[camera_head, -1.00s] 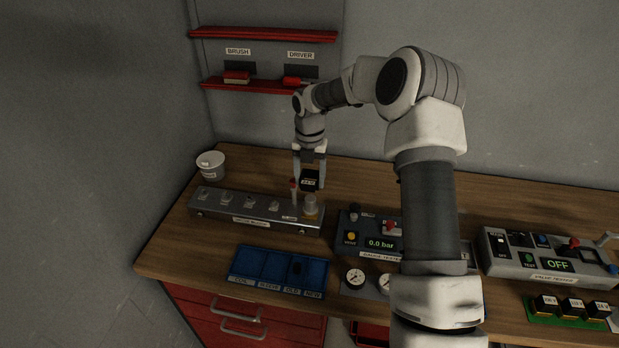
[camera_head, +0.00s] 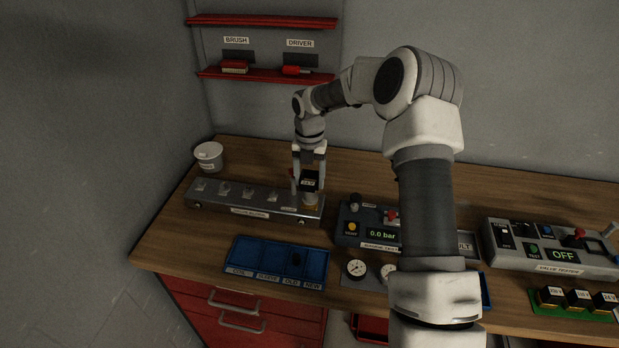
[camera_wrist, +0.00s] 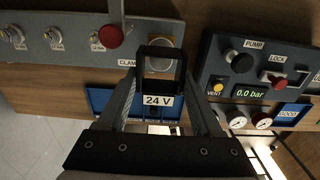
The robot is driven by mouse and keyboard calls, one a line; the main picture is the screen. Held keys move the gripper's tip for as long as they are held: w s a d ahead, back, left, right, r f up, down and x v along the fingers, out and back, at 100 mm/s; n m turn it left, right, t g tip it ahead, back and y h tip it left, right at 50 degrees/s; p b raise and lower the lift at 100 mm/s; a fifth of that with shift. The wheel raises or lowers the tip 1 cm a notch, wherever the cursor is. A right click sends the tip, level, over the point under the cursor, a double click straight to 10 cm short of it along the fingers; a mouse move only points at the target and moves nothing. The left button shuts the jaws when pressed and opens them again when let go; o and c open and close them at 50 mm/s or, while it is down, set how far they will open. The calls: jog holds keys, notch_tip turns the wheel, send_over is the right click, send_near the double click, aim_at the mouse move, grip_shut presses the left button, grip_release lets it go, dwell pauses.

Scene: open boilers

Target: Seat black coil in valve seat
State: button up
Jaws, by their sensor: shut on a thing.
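My gripper (camera_head: 309,183) is shut on the black coil (camera_head: 309,181), which has a white "24 V" label. In the wrist view the coil (camera_wrist: 158,98) sits between the two fingers as a black frame. The coil is right over the brass-coloured valve seat (camera_head: 310,199) at the right end of the grey valve block (camera_head: 252,206). In the wrist view the seat (camera_wrist: 160,60) shows partly behind the coil's frame. I cannot tell whether coil and seat touch. A red knob (camera_wrist: 112,36) stands just left of the seat.
A blue compartment tray (camera_head: 277,262) lies in front of the block, with a dark part in it. The pump unit (camera_head: 380,234) stands close on the right, and the valve tester (camera_head: 550,250) farther right. A white tub (camera_head: 208,157) is at the back left. Boxed coils (camera_head: 577,298) sit front right.

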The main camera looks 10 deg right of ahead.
jog(key=shift+f, duration=0.2)
dwell(0.7)
jog(key=shift+f, duration=0.5)
jog(key=shift+f, duration=0.1)
jog(key=shift+f+b, duration=0.5)
jog(key=shift+f, duration=0.15)
jog(key=shift+f, duration=0.15)
jog(key=shift+f+b, duration=0.45)
jog(key=shift+f, duration=0.25)
jog(key=shift+f, duration=0.15)
jog(key=shift+f, duration=0.15)
jog(key=shift+f, duration=0.1)
dwell(0.5)
